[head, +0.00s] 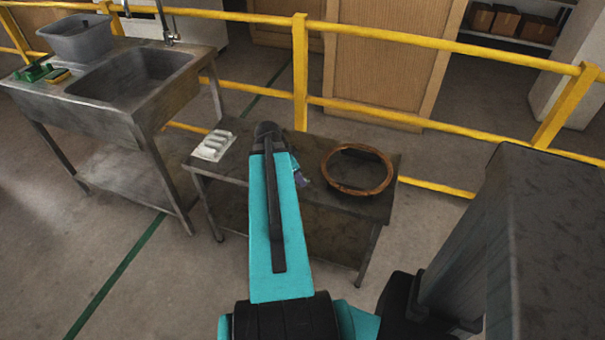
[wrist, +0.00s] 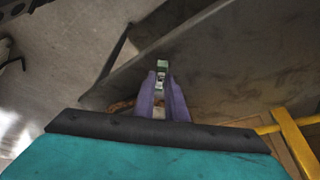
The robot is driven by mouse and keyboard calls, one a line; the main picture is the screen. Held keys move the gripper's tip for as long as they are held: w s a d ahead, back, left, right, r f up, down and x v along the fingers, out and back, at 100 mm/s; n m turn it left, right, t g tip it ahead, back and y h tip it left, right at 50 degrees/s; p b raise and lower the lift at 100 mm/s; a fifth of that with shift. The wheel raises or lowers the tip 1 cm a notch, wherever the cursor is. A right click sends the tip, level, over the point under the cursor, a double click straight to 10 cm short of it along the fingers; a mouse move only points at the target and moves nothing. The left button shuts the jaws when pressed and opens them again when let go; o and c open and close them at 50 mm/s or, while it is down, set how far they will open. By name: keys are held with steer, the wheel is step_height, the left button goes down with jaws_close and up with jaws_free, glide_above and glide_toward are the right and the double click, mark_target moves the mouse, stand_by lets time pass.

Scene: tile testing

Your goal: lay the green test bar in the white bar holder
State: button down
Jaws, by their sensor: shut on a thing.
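The white bar holder (head: 213,146) lies on the left end of the low dark table, with slots across its top. In the head view my gripper (head: 303,179) is mostly hidden behind my arm; only a bit of its purple fingers shows, over the table between the holder and a brown ring. In the wrist view my gripper (wrist: 162,88) is shut on the green test bar (wrist: 163,65), whose small pale-green end sticks out past the fingertips. The rest of the bar is hidden by the fingers. The bar holder cannot be made out in the wrist view.
The brown ring (head: 332,184) lies on the right part of the low table (head: 335,215). A steel sink bench (head: 105,112) with a grey tub (head: 78,40) stands left. A yellow railing (head: 400,122) runs behind the table. The table's front middle looks clear.

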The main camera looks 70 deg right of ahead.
steer(key=shift+a+r+p, duration=0.2)
steer(key=shift+a+p, duration=0.15)
steer(key=shift+a, duration=0.2)
steer(key=shift+a+p, duration=0.7)
steer(key=shift+a, duration=0.3)
steer(key=w+a+r+n+t, duration=0.2)
steer(key=w+a+r+n, duration=0.3)
steer(key=w, duration=0.5)
steer(key=w+a+r+n+t, duration=0.1)
steer(key=w+a+r+n, duration=0.3)
steer(key=w+a, duration=0.5)
steer(key=w+a+r+n+t, duration=0.2)
steer(key=w+a+r+n, duration=0.25)
steer(key=w, duration=0.65)
steer(key=w+a+r+n+y, duration=0.1)
steer(key=w+a+r+n, duration=0.2)
steer(key=a, duration=0.7)
steer(key=w+a+r+n+t+y, duration=0.1)
steer(key=w+a+r+n, duration=0.3)
steer(key=a, duration=0.7)
steer(key=w+a+r+n+t+y, duration=0.1)
steer(key=w+a+r+n, duration=0.2)
steer(key=a+r+n, duration=0.3)
steer(key=a+r, duration=0.1)
steer(key=a, duration=0.4)
steer(key=shift+w+r, duration=0.2)
steer(key=shift+r, duration=0.1)
steer(key=shift+a+t, duration=0.2)
steer(key=shift+t, duration=0.1)
